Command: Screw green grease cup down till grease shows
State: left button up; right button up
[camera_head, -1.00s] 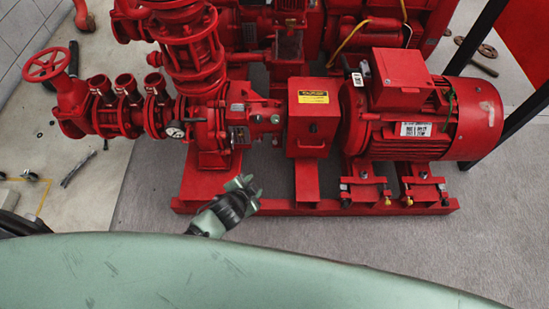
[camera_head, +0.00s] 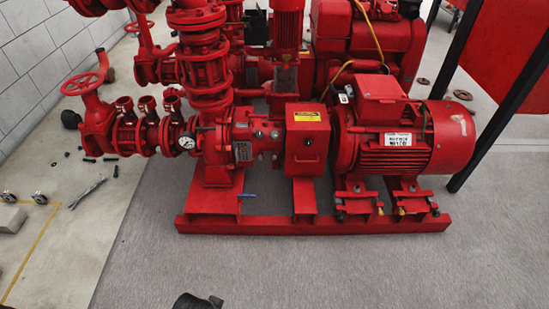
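The red pump (camera_head: 218,150) has a bearing housing between its casing and the yellow-labelled coupling guard (camera_head: 307,138). Small pale or greenish fittings (camera_head: 274,133) show on top of this housing; they are too small to tell which is the green grease cup, and no grease can be made out. My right gripper is not in view.
A red motor (camera_head: 405,138) stands right of the guard on the red base frame (camera_head: 310,224). A red handwheel valve (camera_head: 88,85) and pipework stand left, more pumpsets behind. A dark post (camera_head: 500,100) rises at right. The grey floor (camera_head: 330,270) in front is clear.

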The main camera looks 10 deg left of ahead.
aim_at(273, 135)
jog(key=i+l+u, duration=0.6)
jog(key=l, duration=0.4)
jog(key=i, duration=0.1)
